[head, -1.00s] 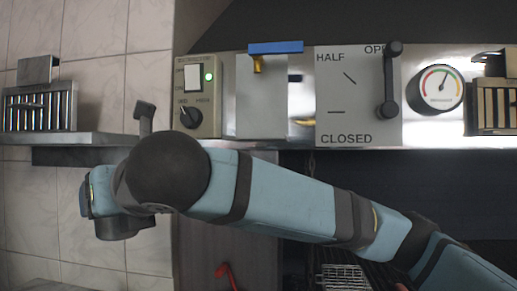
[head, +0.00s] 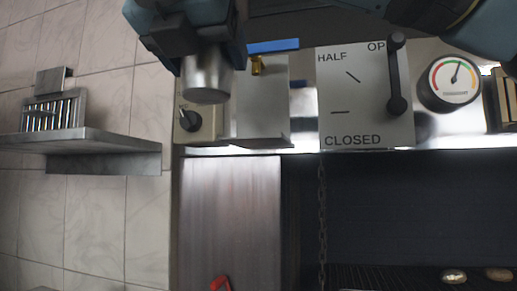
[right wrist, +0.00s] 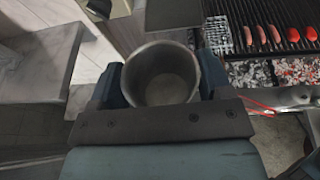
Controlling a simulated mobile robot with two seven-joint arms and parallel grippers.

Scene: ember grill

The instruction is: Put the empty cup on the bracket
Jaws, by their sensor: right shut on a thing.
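A grey metal cup (head: 207,82) is held in my right gripper (head: 200,58), at the upper left of the head view. It hangs in front of the control panel, clear of any surface. In the right wrist view the cup (right wrist: 160,88) sits between the two blue fingers of my right gripper (right wrist: 160,75), its open mouth showing and its inside looking empty. I cannot say for certain which part is the bracket; a slatted metal holder (head: 52,112) stands on the wall shelf at the left. My left gripper is not in view.
A grey wall shelf (head: 85,138) juts out at the left. The panel has a black knob (head: 190,118), a blue-handled valve (head: 272,47), a lever (head: 397,75) and a gauge (head: 449,80). A grill with red food (right wrist: 272,33) and glowing coals shows in the wrist view.

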